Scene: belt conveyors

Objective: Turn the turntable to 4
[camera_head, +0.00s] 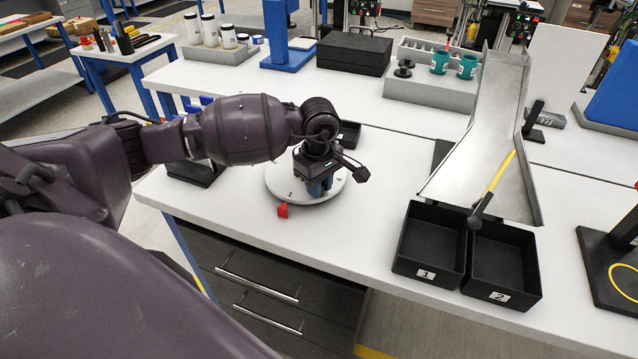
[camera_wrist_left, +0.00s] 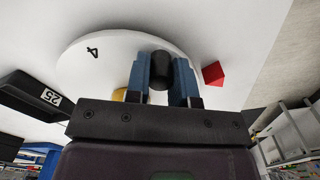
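The turntable (camera_head: 278,182) is a round white disc on the near left part of the white bench. It also shows in the left wrist view (camera_wrist_left: 110,65). A red pointer (camera_head: 283,211) stands at its near edge, and a 1 on the disc is closest to it. The 4 is farther round, at the disc's right side. My left gripper (camera_head: 320,190) is over the disc, pointing down. In the left wrist view its blue fingers (camera_wrist_left: 162,80) close on a dark upright knob (camera_wrist_left: 158,64). A yellow piece shows partly behind a finger. My right gripper is not in view.
Black bins (camera_head: 428,240) marked 1 and 2 stand at the front right, below a metal chute (camera_head: 480,150). A small dark tray (camera_head: 348,134) is behind the turntable. The bench between the turntable and the bins is clear.

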